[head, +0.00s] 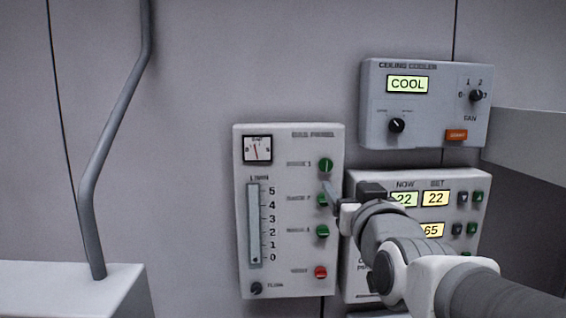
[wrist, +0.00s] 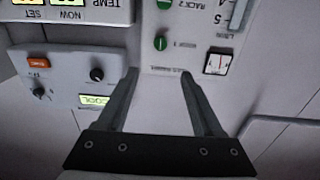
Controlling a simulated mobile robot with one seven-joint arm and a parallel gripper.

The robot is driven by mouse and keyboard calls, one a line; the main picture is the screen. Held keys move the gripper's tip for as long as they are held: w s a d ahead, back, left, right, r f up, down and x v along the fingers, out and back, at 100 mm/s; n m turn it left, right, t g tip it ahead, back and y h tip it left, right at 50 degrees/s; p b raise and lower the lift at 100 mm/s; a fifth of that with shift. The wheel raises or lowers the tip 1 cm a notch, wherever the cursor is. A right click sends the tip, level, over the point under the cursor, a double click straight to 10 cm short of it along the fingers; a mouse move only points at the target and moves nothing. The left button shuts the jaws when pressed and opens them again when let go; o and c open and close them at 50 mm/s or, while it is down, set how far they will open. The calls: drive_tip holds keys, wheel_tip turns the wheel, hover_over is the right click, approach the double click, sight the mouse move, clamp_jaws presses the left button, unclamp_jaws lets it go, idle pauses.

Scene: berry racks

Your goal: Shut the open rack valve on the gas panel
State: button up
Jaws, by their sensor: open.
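The gas panel (head: 290,215) is a pale box on the wall, with a column of round green valve knobs and a red knob (head: 320,272) at the bottom. The top green knob (head: 325,165) is the rack 1 valve; its bar looks upright. The rack 2 knob (head: 322,199) is partly behind my gripper, and the third green knob (head: 322,231) is below it. Which valve is open I cannot tell for sure. My gripper (head: 332,193) is open and empty in front of the panel's right side. In the upside-down wrist view, the rack 1 knob (wrist: 161,43) lies beyond my fingertips (wrist: 159,74).
The ceiling cooler box (head: 425,105) is on the wall above right. A climate panel (head: 470,215) stands right of the gas panel, partly behind my arm. A grey pipe (head: 115,130) and a white box (head: 85,290) are at left. Wall left of the panel is clear.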

sight(327, 165)
drive_tip(key=w+p, duration=0.4)
drive_tip(key=w, duration=1.1)
drive_tip(key=shift+w, duration=0.4)
clamp_jaws()
